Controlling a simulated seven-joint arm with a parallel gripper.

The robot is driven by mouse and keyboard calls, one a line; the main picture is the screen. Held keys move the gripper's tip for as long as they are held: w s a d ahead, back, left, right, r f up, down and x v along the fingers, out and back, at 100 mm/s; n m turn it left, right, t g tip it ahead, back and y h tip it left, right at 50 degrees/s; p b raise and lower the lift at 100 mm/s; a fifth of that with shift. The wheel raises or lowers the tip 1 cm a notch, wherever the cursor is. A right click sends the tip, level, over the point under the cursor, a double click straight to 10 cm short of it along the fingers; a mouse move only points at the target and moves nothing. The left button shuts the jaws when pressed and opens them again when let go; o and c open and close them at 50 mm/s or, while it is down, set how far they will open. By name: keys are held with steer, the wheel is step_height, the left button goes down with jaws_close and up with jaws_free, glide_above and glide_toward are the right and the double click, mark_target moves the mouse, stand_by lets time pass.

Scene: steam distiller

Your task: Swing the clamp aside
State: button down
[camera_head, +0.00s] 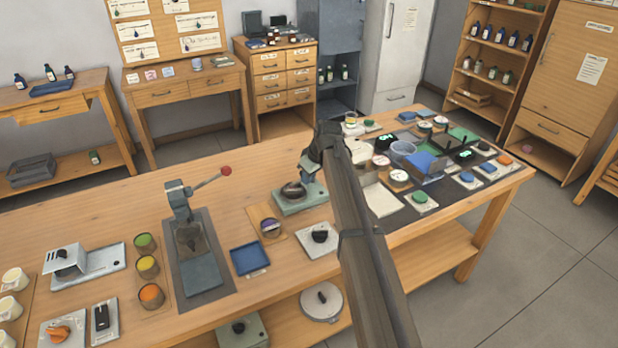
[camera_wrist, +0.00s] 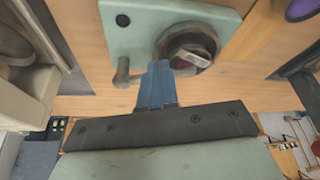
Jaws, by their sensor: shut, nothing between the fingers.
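A device with a teal base (camera_head: 302,201) stands on the bench, with a dark round vessel (camera_head: 292,190) on it. In the wrist view the base (camera_wrist: 122,42) carries a dark round part (camera_wrist: 185,48) with a pale bar across it. A grey bent lever (camera_wrist: 123,74), which looks like the clamp, stands left of my fingers; I cannot tell whether they touch it. My gripper (camera_wrist: 159,68) is shut and empty, its blue fingertips just in front of the round part and hiding some of it. In the head view my arm largely hides the gripper.
Left of the device sit a small cup on a wooden board (camera_head: 268,224), a blue tray (camera_head: 249,258) and a lever press (camera_head: 190,225) with a red knob. A plate with a black knob (camera_head: 320,236) lies in front. Several crowded items fill the bench to the right.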

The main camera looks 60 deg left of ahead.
steer(key=shift+s+a+m, duration=0.2)
steer(key=shift+s+m, duration=0.05)
steer(key=shift+m, duration=0.35)
steer(key=m, duration=0.1)
steer(key=s+a+m+t, duration=0.1)
steer(key=m, duration=0.1)
steer(key=shift+a+t, duration=0.3)
steer(key=a+m, duration=0.1)
steer(key=a+m+t, duration=0.1)
steer(key=m, duration=0.1)
steer(key=shift+s+m, duration=0.3)
steer(key=shift+s, duration=0.05)
steer(key=m, duration=0.1)
steer(key=a+m+t, duration=0.1)
steer(key=shift+a+m+h, duration=0.3)
steer(key=shift+m, duration=0.1)
steer(key=shift+w+a+m+t, duration=0.15)
steer(key=shift+a+m+t, duration=0.35)
steer(key=shift+m, duration=0.5)
steer(key=shift+w+a, duration=0.25)
steer(key=shift+a, duration=0.35)
steer(key=shift+w+a, duration=0.1)
steer(key=shift+a, duration=0.05)
